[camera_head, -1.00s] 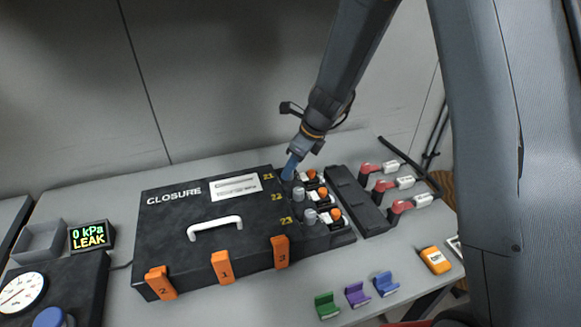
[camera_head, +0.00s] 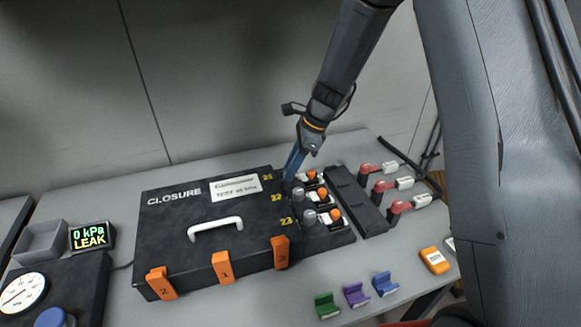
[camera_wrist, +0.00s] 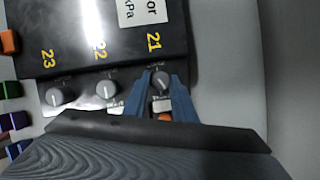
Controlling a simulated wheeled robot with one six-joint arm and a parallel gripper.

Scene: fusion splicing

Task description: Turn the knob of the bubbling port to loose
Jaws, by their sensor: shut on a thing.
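The black closure (camera_head: 170,230) has ports marked 21, 22 and 23 along its right end, each with a grey knob. My gripper (camera_head: 291,176) is at port 21, at the far end of the row. In the wrist view its blue fingers (camera_wrist: 162,84) are on either side of the port 21 knob (camera_wrist: 161,78), shut on it. The knob of port 22 (camera_wrist: 106,89) and the knob of port 23 (camera_wrist: 55,96) stand free beside it, their white pointer marks showing. No bubbles can be made out at any port.
A display (camera_head: 89,236) reads 0 kPa LEAK. Orange caps sit just right of the knobs. A black rack (camera_head: 355,200) and several red-handled tools (camera_head: 384,187) lie further right. Orange clamps 1, 2 and 3 line the closure's front. Coloured clips lie in front.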

